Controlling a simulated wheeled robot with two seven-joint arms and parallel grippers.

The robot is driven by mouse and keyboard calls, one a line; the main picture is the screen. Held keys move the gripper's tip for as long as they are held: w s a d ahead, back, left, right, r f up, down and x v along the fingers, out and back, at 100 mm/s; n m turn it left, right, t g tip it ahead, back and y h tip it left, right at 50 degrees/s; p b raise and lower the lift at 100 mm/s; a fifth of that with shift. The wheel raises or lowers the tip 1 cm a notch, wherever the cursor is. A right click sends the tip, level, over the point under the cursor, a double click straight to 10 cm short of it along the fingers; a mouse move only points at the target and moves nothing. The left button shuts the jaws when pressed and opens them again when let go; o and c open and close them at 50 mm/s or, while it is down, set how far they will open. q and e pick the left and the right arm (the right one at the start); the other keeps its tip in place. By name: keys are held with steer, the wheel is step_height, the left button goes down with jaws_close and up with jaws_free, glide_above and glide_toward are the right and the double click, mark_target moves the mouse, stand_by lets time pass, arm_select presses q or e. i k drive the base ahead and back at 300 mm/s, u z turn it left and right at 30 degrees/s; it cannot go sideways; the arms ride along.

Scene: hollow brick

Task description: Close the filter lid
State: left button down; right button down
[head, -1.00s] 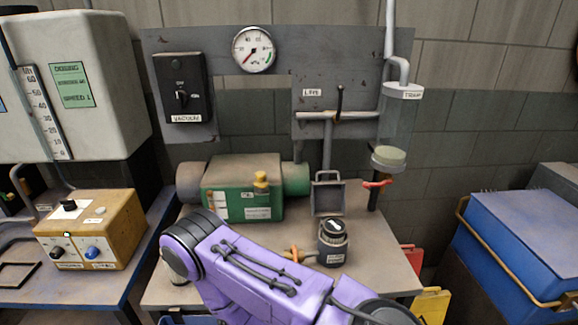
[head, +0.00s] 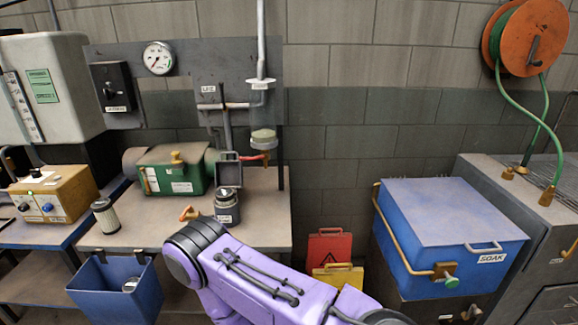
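A small grey square frame or flap (head: 229,168) stands upright and open at the back of the metal table, below the clear trap. I cannot tell for certain whether it is the filter lid. A dark labelled canister (head: 227,208) with a black top stands just in front of it. A pleated filter cartridge (head: 105,215) stands upright at the table's left front. My purple arm crosses the bottom middle, in front of the table. Neither of my grippers shows.
A blue bin (head: 118,290) hangs at the table's front left. A closed blue SOAK box (head: 450,225) stands right; red (head: 329,247) and yellow (head: 338,276) signs stand between.

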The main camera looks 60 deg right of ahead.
mark_target(229, 173)
steer(key=k, duration=0.6)
steer(key=z, duration=1.2)
steer(key=i, duration=0.5)
